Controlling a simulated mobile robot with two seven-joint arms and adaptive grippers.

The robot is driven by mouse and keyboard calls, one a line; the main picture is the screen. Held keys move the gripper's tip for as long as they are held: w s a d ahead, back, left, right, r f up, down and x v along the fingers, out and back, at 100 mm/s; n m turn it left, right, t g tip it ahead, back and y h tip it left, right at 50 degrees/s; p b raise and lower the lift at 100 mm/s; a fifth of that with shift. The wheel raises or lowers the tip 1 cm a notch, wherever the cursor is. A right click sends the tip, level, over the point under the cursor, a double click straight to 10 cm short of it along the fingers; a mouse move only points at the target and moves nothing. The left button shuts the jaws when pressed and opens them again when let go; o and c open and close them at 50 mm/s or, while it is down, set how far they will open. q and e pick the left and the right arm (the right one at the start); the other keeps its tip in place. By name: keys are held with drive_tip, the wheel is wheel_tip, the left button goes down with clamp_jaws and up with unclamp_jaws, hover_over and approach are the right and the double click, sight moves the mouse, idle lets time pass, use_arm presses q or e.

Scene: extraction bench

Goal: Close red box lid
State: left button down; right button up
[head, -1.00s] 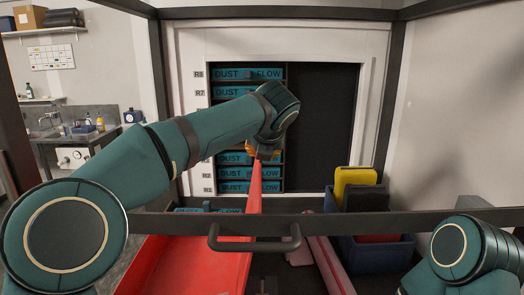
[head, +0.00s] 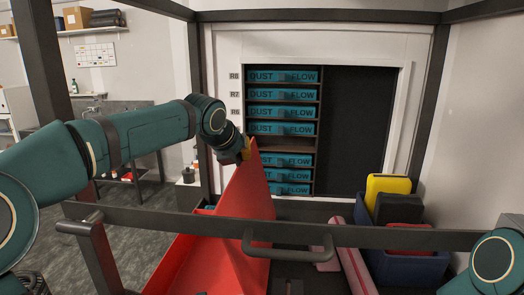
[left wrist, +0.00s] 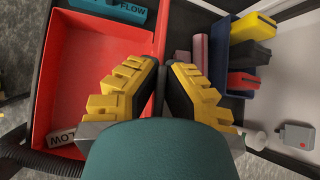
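The red box (head: 181,262) stands open at the lower middle of the head view. Its red lid (head: 250,195) stands up steeply on the box's right side. My left gripper (head: 245,151) is at the lid's upper far corner, pointing down. In the left wrist view its yellow fingers (left wrist: 163,62) are close together, with a narrow gap in line with a red edge; the contact itself is mostly hidden. My right gripper is out of view.
A dark bar with a handle (head: 288,246) crosses in front. A blue bin (head: 402,266) with a yellow item (head: 387,185) and dark and red items stands right of the lid. A pink bar (head: 352,257) lies beside the bin.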

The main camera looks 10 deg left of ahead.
use_arm(q)
drive_tip(key=a+f+n+h, duration=0.1)
drive_tip(key=a+f, duration=0.1)
drive_tip(key=a, duration=0.4)
drive_tip(key=shift+h, duration=0.4)
drive_tip(key=shift+f, duration=0.15)
drive_tip(key=c, duration=1.1)
unclamp_jaws()
drive_tip(key=shift+w+d, duration=0.1)
drive_tip(key=v, duration=1.2)
